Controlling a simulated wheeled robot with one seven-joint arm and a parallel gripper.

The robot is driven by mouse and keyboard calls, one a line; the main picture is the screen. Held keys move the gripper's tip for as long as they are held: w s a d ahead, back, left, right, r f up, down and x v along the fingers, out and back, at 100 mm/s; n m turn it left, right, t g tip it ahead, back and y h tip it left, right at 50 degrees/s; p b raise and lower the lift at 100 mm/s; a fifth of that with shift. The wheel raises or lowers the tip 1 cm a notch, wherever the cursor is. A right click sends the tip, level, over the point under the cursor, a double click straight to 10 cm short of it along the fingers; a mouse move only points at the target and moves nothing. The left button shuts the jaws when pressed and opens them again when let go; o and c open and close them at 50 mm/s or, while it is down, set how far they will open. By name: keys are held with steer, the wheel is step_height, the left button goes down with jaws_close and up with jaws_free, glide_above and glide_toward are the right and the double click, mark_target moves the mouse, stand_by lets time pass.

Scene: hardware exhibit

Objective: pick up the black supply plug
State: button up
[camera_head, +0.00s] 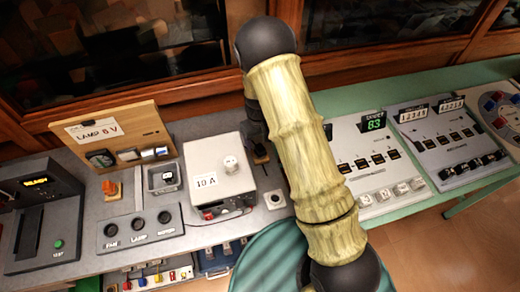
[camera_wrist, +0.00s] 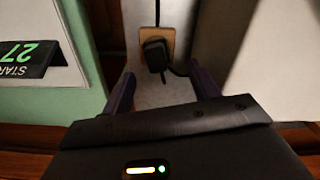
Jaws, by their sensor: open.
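The black supply plug (camera_wrist: 156,54) shows in the wrist view, seated on a small tan plate (camera_wrist: 170,36) with a black cable running from it. In the head view, a small dark shape beside my arm appears to be the same plug (camera_head: 261,152). My gripper (camera_wrist: 163,82) is open and empty. Its two purple fingers are to either side of the plug and nearer the camera; I cannot tell the exact height gap. In the head view my arm hides most of the gripper.
A white box marked 10 A (camera_head: 220,175) stands left of the plug. A white panel with a green 83 display (camera_head: 375,165) stands on the green table to the right. A wooden LAMP 6 V board (camera_head: 115,135) and a three-socket panel (camera_head: 140,228) are further left.

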mark_target(260, 147)
steer(key=shift+f, duration=0.1)
steer(key=shift+d+f+p, duration=0.15)
steer(key=shift+f+p, duration=0.4)
steer(key=shift+f, duration=0.7)
steer(key=shift+d+f+p, duration=0.1)
steer(key=shift+f+p, duration=0.45)
steer(key=shift+f, duration=0.7)
steer(key=c, duration=1.1)
steer(key=shift+r, duration=0.1)
step_height(260, 147, up, 10)
steer(key=shift+f+b, duration=0.1)
steer(key=shift+b, duration=1.15)
